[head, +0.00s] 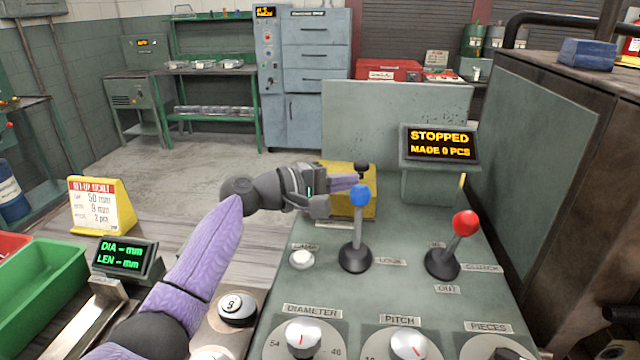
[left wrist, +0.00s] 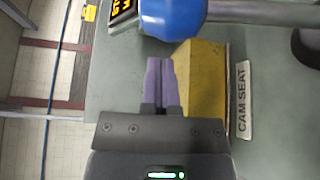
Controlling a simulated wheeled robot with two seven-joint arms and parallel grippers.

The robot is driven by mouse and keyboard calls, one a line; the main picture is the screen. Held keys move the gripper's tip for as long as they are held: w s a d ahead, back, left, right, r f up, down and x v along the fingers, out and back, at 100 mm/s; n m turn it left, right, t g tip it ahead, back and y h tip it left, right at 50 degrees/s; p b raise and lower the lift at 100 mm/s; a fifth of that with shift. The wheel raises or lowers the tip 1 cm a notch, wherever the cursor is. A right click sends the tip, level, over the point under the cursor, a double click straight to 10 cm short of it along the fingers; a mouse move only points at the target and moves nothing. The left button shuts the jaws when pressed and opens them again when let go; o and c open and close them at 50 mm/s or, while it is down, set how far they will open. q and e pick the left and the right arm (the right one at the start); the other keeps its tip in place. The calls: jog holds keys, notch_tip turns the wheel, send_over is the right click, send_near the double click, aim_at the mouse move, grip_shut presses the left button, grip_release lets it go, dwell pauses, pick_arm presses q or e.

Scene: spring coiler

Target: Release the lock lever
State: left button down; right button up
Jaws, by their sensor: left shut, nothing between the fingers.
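The lock lever, with a blue ball knob (head: 360,195), stands on the green machine top beside a label that appears to read LOCK. Its shaft is close to upright. In the left wrist view its blue knob (left wrist: 172,16) shows large at the top, just beyond my fingers. My left gripper (head: 350,182) is shut and empty, its purple fingertips just behind and left of the blue knob. In the left wrist view the closed fingertips (left wrist: 161,82) show below the knob, with a small gap between them in the picture. My right gripper is not in view.
A yellow block (head: 366,208) by the CAM SEAT label (left wrist: 243,100) lies close to my fingers. A red-knobbed lever (head: 465,223) stands to the right. Dials (head: 304,338) line the front. The display (head: 440,145) reads STOPPED, MADE 0 PCS. A green bin (head: 40,290) is at left.

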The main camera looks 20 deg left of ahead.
aim_at(359, 213)
pick_arm(q)
jog(key=s, duration=0.1)
jog(key=s+r, duration=0.1)
jog(key=shift+s+d, duration=0.3)
jog(key=shift+s+d+p, duration=0.1)
jog(key=shift+s+p, duration=0.1)
jog(key=shift+p, duration=0.1)
jog(key=shift+f, duration=0.1)
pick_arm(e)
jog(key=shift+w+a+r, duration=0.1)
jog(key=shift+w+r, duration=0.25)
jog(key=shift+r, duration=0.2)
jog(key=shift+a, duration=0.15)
pick_arm(q)
jog(key=shift+s, duration=0.1)
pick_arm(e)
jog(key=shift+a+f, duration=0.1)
pick_arm(q)
jog(key=shift+s+d, duration=0.1)
jog(key=shift+s+m+t, duration=0.1)
jog(key=shift+m+t, duration=0.2)
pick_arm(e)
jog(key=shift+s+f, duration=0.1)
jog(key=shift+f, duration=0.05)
